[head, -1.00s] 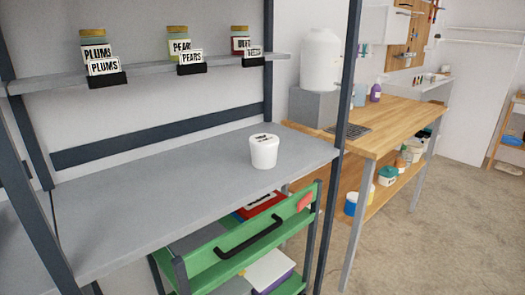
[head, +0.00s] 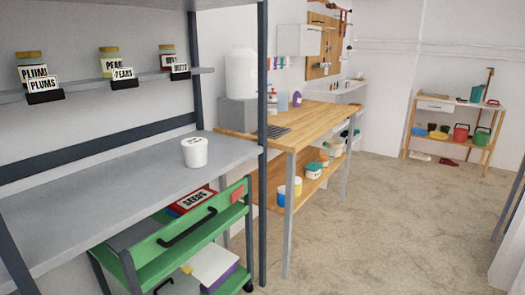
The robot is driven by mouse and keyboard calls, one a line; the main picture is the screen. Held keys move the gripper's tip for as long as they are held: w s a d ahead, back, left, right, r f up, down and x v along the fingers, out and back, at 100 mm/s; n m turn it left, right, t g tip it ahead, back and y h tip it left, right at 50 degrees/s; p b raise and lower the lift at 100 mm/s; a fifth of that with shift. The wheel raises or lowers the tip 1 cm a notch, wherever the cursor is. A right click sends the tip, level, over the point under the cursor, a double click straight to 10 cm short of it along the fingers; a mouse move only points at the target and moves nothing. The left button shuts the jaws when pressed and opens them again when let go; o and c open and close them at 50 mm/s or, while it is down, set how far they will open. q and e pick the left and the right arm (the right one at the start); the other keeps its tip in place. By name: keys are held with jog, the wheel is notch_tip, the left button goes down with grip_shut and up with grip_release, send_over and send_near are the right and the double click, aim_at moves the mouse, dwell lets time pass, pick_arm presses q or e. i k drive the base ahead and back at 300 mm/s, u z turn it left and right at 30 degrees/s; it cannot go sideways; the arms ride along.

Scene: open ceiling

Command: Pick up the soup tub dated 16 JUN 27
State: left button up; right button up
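A white lidded tub (head: 195,153) stands upright on the grey shelf board (head: 110,185), close to its right end. It has dark print on its lid that is too small to read, so I cannot tell its date. Other tubs (head: 314,170) stand on the lower shelf of the wooden workbench, too far off to read. Neither of my grippers shows in the head view.
A green cart (head: 160,250) with a black handle stands under the grey shelf. Jars with labels such as PLUMS (head: 32,70) line the upper shelf. A wooden workbench (head: 300,125) stands beyond the shelf post (head: 262,200). The floor (head: 390,225) at the right is open.

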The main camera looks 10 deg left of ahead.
aim_at(195, 149)
jog(key=z, duration=0.25)
jog(key=i, duration=1)
jog(key=u, duration=2.1)
